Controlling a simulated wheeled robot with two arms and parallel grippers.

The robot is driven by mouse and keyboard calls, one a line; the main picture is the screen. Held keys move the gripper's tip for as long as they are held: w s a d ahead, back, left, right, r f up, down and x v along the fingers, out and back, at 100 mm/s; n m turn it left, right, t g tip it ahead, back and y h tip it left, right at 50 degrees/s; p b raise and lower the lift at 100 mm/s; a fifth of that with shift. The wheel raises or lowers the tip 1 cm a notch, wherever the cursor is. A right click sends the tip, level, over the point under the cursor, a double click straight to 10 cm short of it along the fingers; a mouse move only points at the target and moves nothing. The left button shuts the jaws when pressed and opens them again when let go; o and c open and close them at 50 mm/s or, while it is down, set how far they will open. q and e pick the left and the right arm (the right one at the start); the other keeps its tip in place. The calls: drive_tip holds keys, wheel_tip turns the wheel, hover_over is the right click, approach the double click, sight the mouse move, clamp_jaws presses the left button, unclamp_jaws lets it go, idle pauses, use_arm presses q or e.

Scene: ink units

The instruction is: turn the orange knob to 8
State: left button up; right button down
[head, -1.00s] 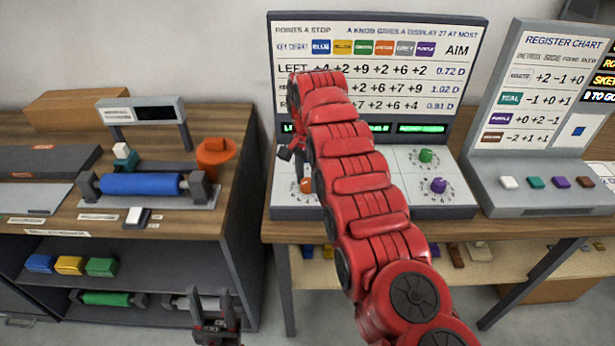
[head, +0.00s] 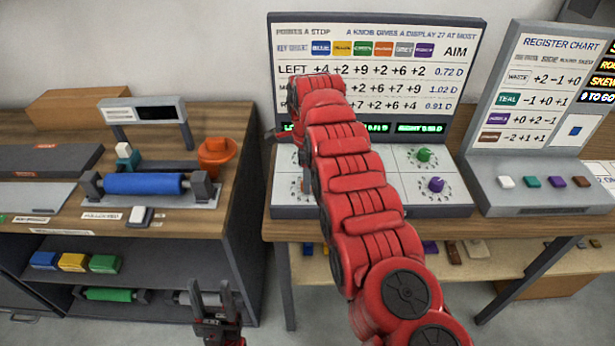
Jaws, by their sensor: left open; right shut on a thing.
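The orange knob (head: 304,186) is at the lower left of the grey panel's dial area. My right gripper (head: 296,143) reaches down over the left dials, mostly behind my arm. My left gripper (head: 211,292) is open and empty, low in front of the shelf unit. The panel's chart (head: 378,70) stands upright behind the dials, with green readouts (head: 420,128) partly covered by my arm.
A green knob (head: 424,155) and a purple knob (head: 437,185) sit at the panel's right. A register chart unit (head: 540,120) with several buttons stands to the right. On the left bench are a blue roller (head: 142,184) and an orange pot-like thing (head: 216,156).

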drive_tip(key=shift+m, duration=1.1)
drive_tip(key=shift+c, duration=1.9)
unclamp_jaws()
wheel_tip(320, 180, up, 3)
drive_tip(key=shift+w+f, duration=0.1)
wheel_tip(320, 180, up, 15)
drive_tip(key=p, duration=1.4)
drive_tip(key=shift+f, duration=0.2)
